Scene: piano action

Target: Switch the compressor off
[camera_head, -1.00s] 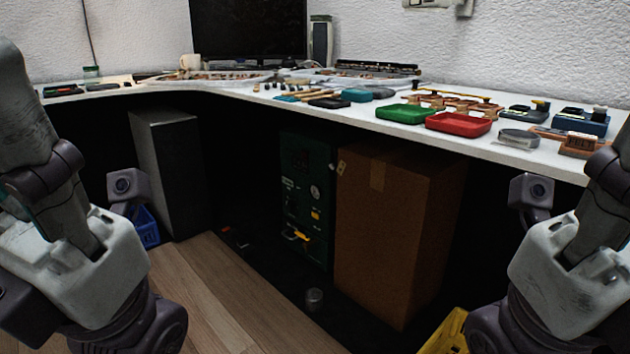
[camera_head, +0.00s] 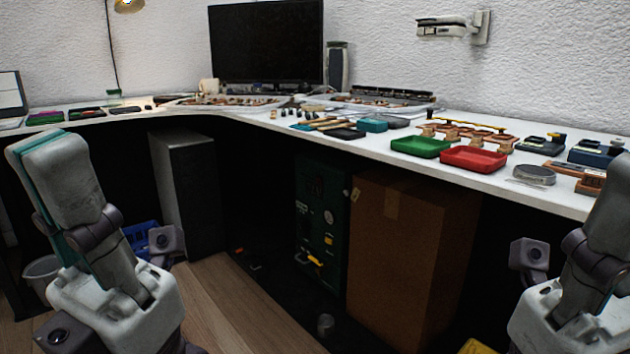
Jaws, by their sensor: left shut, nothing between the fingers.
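A dark green cabinet, apparently the compressor (camera_head: 311,202), stands on the floor under the bench. Its front has a round gauge, a small yellow label and a yellow-orange lever (camera_head: 314,260) low down. What position the lever is in is too small to tell. My left gripper (camera_head: 165,241) is at the left, shut and empty, well apart from the cabinet; its fingertips do not show clearly. My right arm (camera_head: 560,300) is at the right edge, apart from the cabinet; its gripper fingers cannot be made out.
A brown cardboard box (camera_head: 410,265) stands close on the cabinet's right. A grey cabinet (camera_head: 190,195) stands to the left. The white bench top (camera_head: 480,183) overhangs them. A small metal cylinder (camera_head: 325,325) is on the floor in front. Wooden floor (camera_head: 255,310) is open at the left.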

